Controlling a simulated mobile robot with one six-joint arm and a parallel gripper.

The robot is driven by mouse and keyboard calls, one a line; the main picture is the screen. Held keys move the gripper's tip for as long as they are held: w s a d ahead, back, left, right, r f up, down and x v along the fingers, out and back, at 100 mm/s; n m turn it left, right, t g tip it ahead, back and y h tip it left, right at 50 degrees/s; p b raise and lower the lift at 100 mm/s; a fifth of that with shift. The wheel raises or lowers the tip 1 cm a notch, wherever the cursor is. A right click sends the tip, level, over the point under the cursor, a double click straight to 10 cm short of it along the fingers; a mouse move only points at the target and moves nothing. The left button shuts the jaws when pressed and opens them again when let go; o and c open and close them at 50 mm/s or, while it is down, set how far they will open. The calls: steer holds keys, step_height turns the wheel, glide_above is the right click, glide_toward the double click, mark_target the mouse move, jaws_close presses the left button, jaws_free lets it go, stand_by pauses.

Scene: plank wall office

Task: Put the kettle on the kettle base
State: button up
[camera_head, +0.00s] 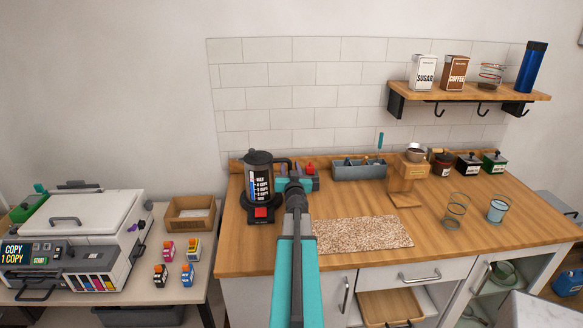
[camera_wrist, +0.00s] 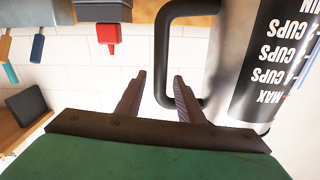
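The kettle (camera_head: 258,180) is a dark-lidded jug with a black panel of white cup markings, at the left of the wooden counter. It appears upright on the black kettle base (camera_head: 248,215), which has a red switch. My gripper (camera_head: 291,180) is at the kettle's right side, by its handle. In the wrist view, which looks upside down, the kettle (camera_wrist: 235,60) is at the right. My gripper (camera_wrist: 160,78) is open, its two fingers apart, with the black handle showing between them. I cannot tell whether either finger touches it.
A speckled mat (camera_head: 365,235) lies right of my arm. A grey-blue organizer (camera_head: 358,171), a wooden coffee stand (camera_head: 405,182) and two glasses stand farther right. A printer (camera_head: 75,240) and ink bottles are on the left table. A shelf (camera_head: 470,92) hangs above.

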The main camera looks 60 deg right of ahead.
stand_by(0.4)
steer(key=p+v, duration=0.1)
steer(key=v, duration=0.8)
steer(key=shift+a, duration=0.15)
stand_by(0.3)
steer(key=p, duration=0.2)
steer(key=a+p, duration=0.1)
steer(key=p, duration=0.1)
steer(key=shift+s+r, duration=0.1)
steer(key=shift+s, duration=0.2)
steer(key=s+a+p, duration=0.1)
steer(key=p, duration=0.2)
steer(key=shift+p, duration=0.4)
steer(key=shift+s, duration=0.15)
stand_by(0.6)
